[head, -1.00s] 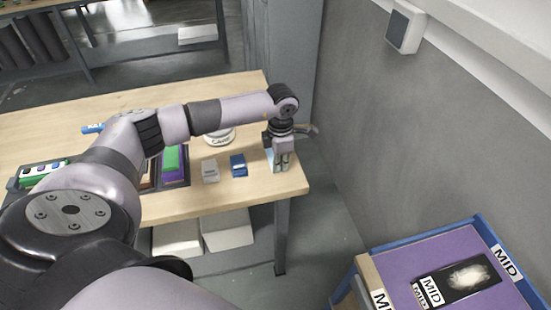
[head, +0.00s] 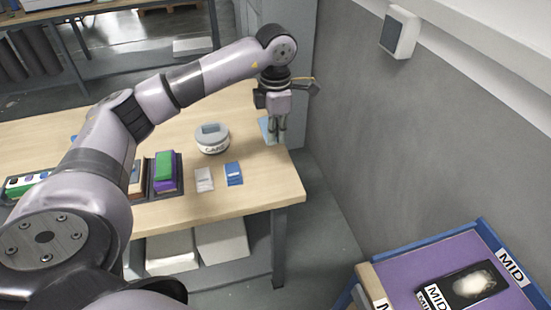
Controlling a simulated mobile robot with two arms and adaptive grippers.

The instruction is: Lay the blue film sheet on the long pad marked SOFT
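A small pale blue sheet (head: 265,127), which looks like the blue film sheet, is at the fingers of my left gripper (head: 276,139), above the right end of the wooden table. The gripper points down and its fingers look close together on the sheet; the fingers hide part of it. No pad marked SOFT can be read in this view. My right gripper is not in view.
A purple surface (head: 405,262) with MID labels is at lower right. A grey wall closes the right side.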

